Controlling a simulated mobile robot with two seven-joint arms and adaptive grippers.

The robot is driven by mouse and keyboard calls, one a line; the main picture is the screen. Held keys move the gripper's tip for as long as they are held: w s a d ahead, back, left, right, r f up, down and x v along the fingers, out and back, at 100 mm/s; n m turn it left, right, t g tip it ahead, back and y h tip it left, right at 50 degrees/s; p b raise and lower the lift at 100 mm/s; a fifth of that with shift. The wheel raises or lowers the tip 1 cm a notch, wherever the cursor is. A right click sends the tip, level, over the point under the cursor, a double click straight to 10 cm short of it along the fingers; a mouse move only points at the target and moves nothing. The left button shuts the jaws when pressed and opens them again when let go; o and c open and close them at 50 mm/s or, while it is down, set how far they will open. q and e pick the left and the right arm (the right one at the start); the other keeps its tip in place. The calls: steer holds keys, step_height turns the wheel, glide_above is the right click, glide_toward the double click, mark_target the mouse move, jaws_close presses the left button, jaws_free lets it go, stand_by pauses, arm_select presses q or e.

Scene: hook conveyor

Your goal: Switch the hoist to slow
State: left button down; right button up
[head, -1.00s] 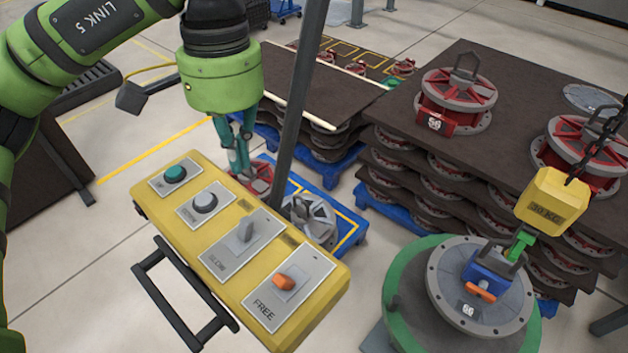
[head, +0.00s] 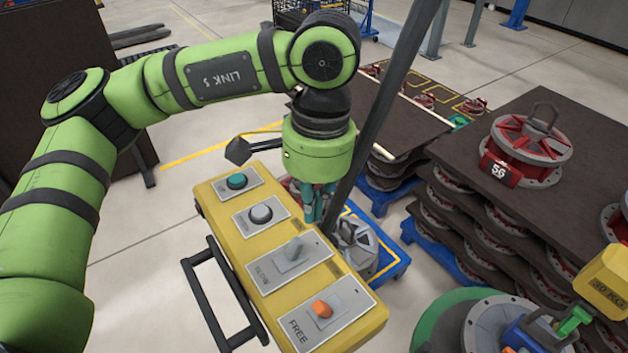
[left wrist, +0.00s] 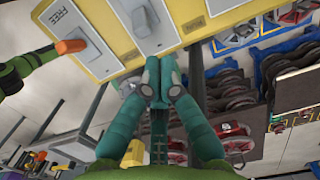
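The yellow control box (head: 235,245) carries a row of controls. Its grey lever (head: 293,249) sits on a light plate, third from the far end; the plate's lettering is too blurred to read surely. The lever also shows at the top of the left wrist view (left wrist: 141,20). My left gripper (head: 316,207) hangs at the box's far long edge, close beyond the lever's plate. In the left wrist view its fingertips (left wrist: 155,76) are together, with nothing seen between them, just below the plate's edge. Contact with the box cannot be told. My right gripper is not in view.
The box also has an orange lever (head: 322,308) marked FREE, a grey button (head: 261,214) and a green button (head: 237,181). A dark post (head: 385,100) rises close beside my left gripper. Stacked pallets of red parts (head: 530,150) stand right; a yellow hoist weight (head: 605,280) hangs there.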

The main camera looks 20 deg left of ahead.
mark_target(295, 249)
arm_select(q)
step_height(295, 249, down, 4)
steer(key=shift+s+a+r+p, duration=0.1)
steer(key=shift+s+r+p, duration=0.05)
steer(key=shift+p, duration=0.35)
steer(key=shift+f, duration=0.45)
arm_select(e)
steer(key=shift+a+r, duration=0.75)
